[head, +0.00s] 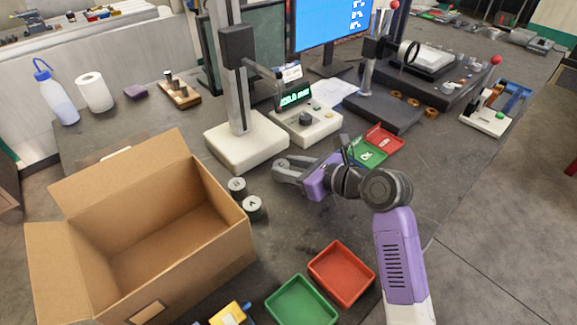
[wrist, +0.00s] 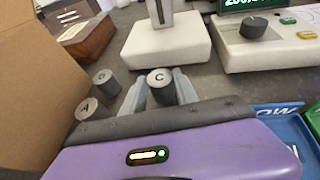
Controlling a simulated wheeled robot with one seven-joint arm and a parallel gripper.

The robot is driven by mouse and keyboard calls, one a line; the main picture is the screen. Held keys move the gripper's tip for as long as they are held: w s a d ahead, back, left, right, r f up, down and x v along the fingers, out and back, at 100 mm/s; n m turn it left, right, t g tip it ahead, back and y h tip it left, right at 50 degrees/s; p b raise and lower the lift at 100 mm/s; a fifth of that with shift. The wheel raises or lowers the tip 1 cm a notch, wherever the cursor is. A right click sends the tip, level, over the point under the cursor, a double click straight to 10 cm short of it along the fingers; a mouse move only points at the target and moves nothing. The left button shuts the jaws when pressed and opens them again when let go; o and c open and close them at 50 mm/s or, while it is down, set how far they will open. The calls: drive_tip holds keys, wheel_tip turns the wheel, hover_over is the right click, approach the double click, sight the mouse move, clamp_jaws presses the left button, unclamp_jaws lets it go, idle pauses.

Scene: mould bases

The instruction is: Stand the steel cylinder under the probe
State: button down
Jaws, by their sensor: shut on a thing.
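Several grey lettered cylinders show. My gripper (head: 281,166) is shut on the cylinder marked C (wrist: 160,83), which stands upright between the fingers. I cannot tell whether its base touches the table. Two others, marked A (wrist: 87,108) and D (wrist: 105,82), stand to its left in the wrist view, and these two also show in the head view (head: 252,207) beside the cardboard box. No visible mark tells which is steel. The probe (head: 280,76) hangs from the column of a gauge stand with a white base (head: 247,150), just behind my gripper. The space beneath the probe looks empty.
A readout box (head: 305,122) with a knob sits right of the stand. An open cardboard box (head: 100,215) fills the left front. Red (head: 340,272) and green (head: 302,300) trays lie in front. Smaller trays (head: 385,138) lie right of my gripper.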

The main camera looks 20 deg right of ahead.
drive_tip(key=c, duration=0.9)
unclamp_jaws()
drive_tip(key=shift+f, duration=0.1)
drive_tip(key=shift+c, duration=0.2)
drive_tip(key=shift+s+d+r, duration=0.1)
drive_tip(key=shift+r, duration=0.1)
drive_tip(key=v, duration=1.1)
drive_tip(key=shift+s+d+r, duration=0.15)
drive_tip(key=shift+s+r, duration=0.1)
drive_tip(key=shift+s, duration=0.05)
